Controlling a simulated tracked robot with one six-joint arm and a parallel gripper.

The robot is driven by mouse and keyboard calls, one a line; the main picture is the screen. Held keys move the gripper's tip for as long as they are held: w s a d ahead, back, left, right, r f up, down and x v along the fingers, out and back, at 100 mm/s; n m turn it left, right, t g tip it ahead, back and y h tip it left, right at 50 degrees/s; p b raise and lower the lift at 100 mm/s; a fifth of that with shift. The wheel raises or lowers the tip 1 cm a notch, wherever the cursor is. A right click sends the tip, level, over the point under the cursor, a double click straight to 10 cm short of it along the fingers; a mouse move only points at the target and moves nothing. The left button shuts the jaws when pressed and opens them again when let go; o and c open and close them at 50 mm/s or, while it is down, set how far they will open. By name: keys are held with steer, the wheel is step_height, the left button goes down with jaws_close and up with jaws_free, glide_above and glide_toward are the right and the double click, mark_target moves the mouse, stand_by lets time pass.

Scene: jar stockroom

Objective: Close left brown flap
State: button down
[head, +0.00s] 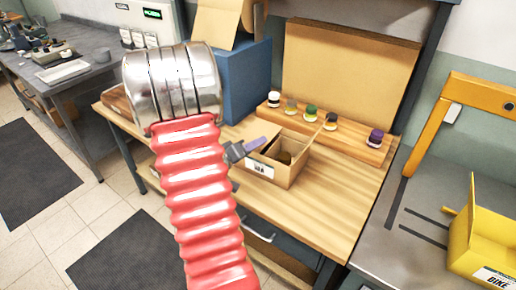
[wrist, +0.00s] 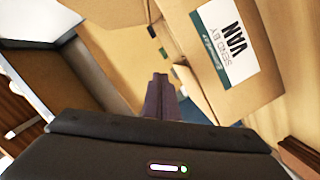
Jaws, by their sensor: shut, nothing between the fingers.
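A small brown cardboard box (head: 293,172) with a white label on its front stands on the wooden bench, its top at least partly open. My gripper (head: 262,141), with shut purple fingers, is over the left part of this box in the head view. In the wrist view the shut fingers (wrist: 160,80) point at brown cardboard, with nothing between them. A labelled cardboard face (wrist: 205,85) is on the right there, and a broad brown panel (wrist: 112,62) is behind and left of the fingers. I cannot tell whether the fingertips touch a flap. My arm partly hides the box's left side.
Several small jars (head: 310,111) stand on a wooden step behind the box, before a tall cardboard panel (head: 340,70). A blue box (head: 248,85) stands behind left. A yellow box (head: 475,258) is on the grey table at right. The bench front right (head: 335,215) is clear.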

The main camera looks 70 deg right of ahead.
steer(key=w+a+r, duration=0.2)
steer(key=a+r, duration=0.1)
steer(key=a, duration=0.6)
steer(key=shift+w+a+r, duration=0.2)
steer(key=shift+w, duration=0.05)
stand_by(0.5)
steer(key=s+a+f+n+g+y, duration=0.1)
steer(key=s+a+f+n+y, duration=0.3)
steer(key=a+f, duration=0.1)
steer(key=w+a+f+n+t+y, duration=0.1)
steer(key=w+a+n+t+y, duration=0.2)
steer(key=a, duration=0.7)
steer(key=w+a+r+n+t+y, duration=0.35)
steer(key=w+a+t+y, duration=0.2)
steer(key=w+a, duration=0.75)
steer(key=a+r+n+t+y, duration=0.1)
steer(key=a+r+t, duration=0.1)
steer(key=a+r, duration=0.3)
steer(key=w+a+r+n+t+y, duration=0.1)
steer(key=a+r+t, duration=0.2)
steer(key=a, duration=0.8)
step_height(320, 180, up, 2)
steer(key=shift+a+r, duration=0.25)
steer(key=shift+a, duration=0.05)
